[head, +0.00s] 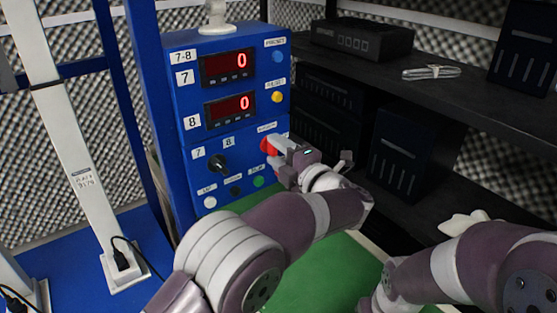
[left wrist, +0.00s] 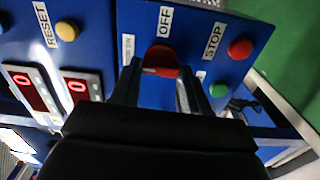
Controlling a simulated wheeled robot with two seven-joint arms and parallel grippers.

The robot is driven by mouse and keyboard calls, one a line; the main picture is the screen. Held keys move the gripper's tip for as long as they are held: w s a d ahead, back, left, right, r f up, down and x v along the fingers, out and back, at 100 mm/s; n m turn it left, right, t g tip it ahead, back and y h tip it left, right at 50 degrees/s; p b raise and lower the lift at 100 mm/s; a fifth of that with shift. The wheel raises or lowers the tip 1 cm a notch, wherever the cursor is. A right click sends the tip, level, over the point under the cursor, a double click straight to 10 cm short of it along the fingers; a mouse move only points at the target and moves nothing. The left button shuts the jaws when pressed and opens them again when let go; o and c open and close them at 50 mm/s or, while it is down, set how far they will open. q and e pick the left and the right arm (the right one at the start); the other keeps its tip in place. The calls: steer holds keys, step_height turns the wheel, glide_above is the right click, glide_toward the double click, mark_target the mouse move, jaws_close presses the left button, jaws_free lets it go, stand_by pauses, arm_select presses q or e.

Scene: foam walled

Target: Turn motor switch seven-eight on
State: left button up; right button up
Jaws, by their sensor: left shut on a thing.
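The red motor switch (head: 268,146) is on the right part of the blue control panel (head: 172,95), mostly hidden by my gripper in the head view. In the left wrist view the red switch (left wrist: 161,60) sits between my fingertips, with an OFF label above it and a partly hidden label at its left. My left gripper (head: 279,158) is shut on this switch; it also shows in the left wrist view (left wrist: 160,77). The 7 and 8 displays (head: 228,66) (head: 230,109) both read 0. My right arm is at the lower right, its gripper not visible.
A black selector knob (head: 218,163) sits between the 7 and 8 labels. A red STOP button (left wrist: 240,48) and a green button (left wrist: 219,89) are close to my left fingers. A dark shelf (head: 465,95) with black boxes stands at the right.

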arm_select(q)
steer(key=shift+n, duration=0.3)
arm_select(e)
steer(key=shift+f, duration=0.35)
arm_select(q)
steer(key=o, duration=1.1)
steer(key=shift+c, duration=0.2)
